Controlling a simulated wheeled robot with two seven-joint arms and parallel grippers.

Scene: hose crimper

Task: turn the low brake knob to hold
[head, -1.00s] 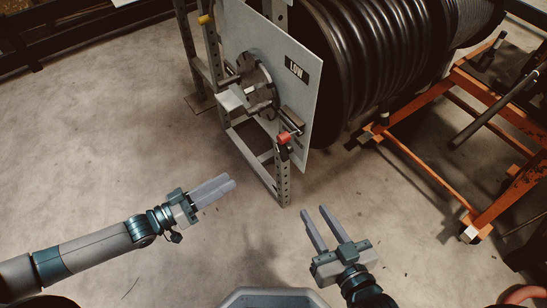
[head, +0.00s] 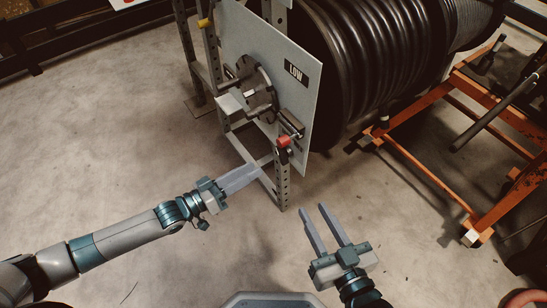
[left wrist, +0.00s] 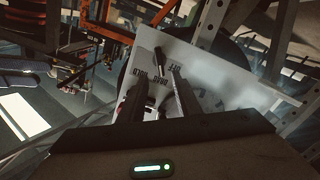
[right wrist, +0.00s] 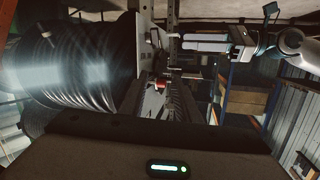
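The upright grey panel (head: 292,110) carries a LOW sign (head: 296,72). A small knob or handle with a red part (head: 284,141) sticks out near the panel's lower right corner. In the left wrist view the panel (left wrist: 200,50) shows upside-down lettering, including OFF, and a dark bar (left wrist: 160,59) near it; I cannot tell the knob's setting. My left gripper (head: 254,171) is open and empty, below and left of the red part, not touching it. Its fingers show apart in the left wrist view (left wrist: 155,92). My right gripper (head: 321,207) is open and empty, lower right of the panel.
A dark spoked hub (head: 258,90) and a grey block (head: 229,104) stand out from the panel. A perforated metal frame (head: 283,180) supports it. A large black hose reel (head: 365,60) is behind. An orange cart (head: 430,170) stands right. The floor in front is clear.

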